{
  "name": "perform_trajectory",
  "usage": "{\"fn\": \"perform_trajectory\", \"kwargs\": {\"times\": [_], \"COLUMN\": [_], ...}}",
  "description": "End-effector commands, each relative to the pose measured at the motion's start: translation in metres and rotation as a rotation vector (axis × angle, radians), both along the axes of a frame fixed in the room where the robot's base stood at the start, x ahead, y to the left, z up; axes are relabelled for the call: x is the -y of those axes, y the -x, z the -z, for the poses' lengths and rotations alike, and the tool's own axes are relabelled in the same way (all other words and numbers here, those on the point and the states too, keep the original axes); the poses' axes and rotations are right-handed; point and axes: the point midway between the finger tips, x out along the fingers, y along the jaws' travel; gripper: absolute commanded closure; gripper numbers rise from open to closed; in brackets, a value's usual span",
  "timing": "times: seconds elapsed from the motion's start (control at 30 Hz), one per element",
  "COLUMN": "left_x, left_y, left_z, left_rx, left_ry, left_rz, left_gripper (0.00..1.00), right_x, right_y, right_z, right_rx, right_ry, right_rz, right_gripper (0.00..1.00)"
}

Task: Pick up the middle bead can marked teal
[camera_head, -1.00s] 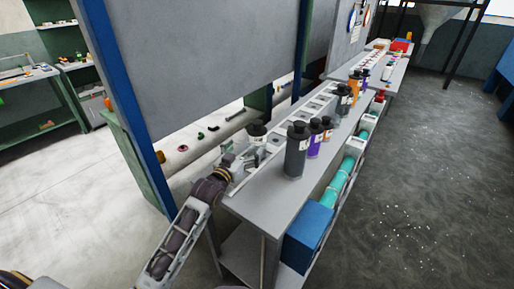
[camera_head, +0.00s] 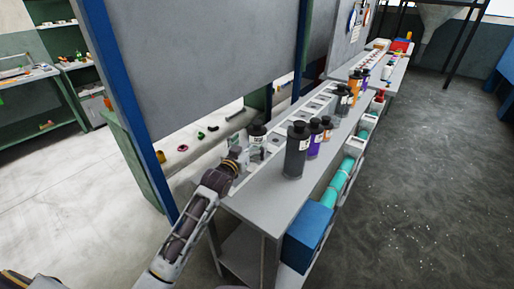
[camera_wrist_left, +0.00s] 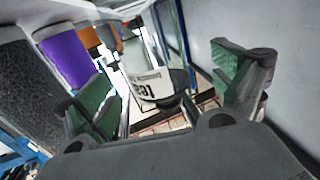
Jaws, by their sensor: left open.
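A dark can with a black cap (camera_head: 257,129) stands at the back edge of the bench, by the row of slots. In the left wrist view its white label (camera_wrist_left: 153,84) shows upside-down letters that look like "tea", partly cut off. My left gripper (camera_head: 249,153) is at this can in the head view. In the wrist view the open left gripper (camera_wrist_left: 166,82) has its green-padded fingers on either side of the can, with gaps showing. I cannot tell how deep the can sits between them. My right gripper is not in view.
A large black bottle (camera_head: 297,152) and purple-labelled bottles (camera_head: 315,140) stand close by to the right on the bench (camera_head: 262,196). Orange and dark bottles (camera_head: 354,84) stand farther along. A grey panel with a blue post (camera_head: 124,100) rises behind the bench.

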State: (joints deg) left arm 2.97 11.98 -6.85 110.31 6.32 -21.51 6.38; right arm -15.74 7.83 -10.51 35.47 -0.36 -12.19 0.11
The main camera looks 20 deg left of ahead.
Motion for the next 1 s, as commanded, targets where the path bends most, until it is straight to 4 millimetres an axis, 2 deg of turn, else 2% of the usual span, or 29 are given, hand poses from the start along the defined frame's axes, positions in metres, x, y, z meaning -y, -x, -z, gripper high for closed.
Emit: {"fn": "perform_trajectory", "kwargs": {"times": [0.27, 0.6, 0.8, 1.0], "left_x": [0.003, 0.011, 0.012, 0.013], "left_y": [-0.011, -0.038, -0.048, -0.050], "left_z": [-0.002, -0.003, -0.002, -0.002], "left_rx": [0.001, 0.001, 0.000, 0.000], "left_ry": [0.000, 0.000, 0.000, 0.000], "left_rz": [0.000, 0.000, 0.000, 0.000], "left_gripper": [0.05, 0.05, 0.05, 0.05], "right_x": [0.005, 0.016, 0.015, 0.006], "right_y": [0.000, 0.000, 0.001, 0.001], "right_z": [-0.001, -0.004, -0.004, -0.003], "right_rx": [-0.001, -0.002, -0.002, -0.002], "right_ry": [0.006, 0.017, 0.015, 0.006], "right_rz": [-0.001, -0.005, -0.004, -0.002], "right_gripper": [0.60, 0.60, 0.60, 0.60]}}
